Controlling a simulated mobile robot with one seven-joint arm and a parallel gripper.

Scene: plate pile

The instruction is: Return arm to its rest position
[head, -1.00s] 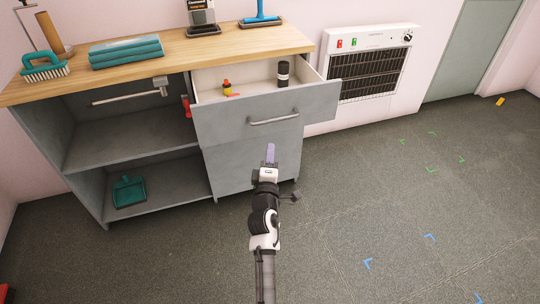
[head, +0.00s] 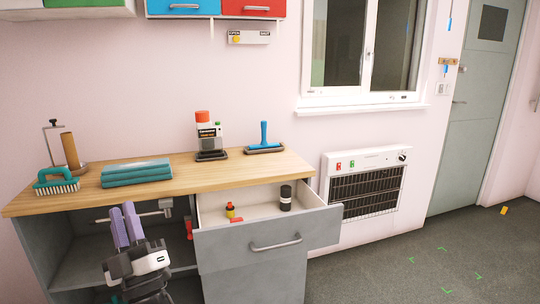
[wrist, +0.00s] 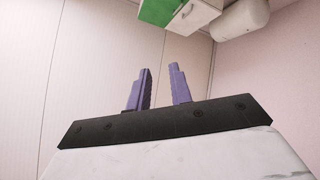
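My gripper (head: 127,228) is at the lower left of the head view, in front of the cabinet's open shelf section. Its two purple fingers point up and stand a little apart with nothing between them. In the wrist view the fingers (wrist: 161,88) also show a gap, with only wall behind them. The arm behind the gripper runs out of the bottom of the head view.
A grey cabinet (head: 235,282) with a wooden top (head: 225,172) stands ahead. Its drawer (head: 268,244) is pulled out, holding a dark jar (head: 285,198) and a small yellow-red item (head: 231,210). Folded teal towels (head: 136,173) lie on top.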

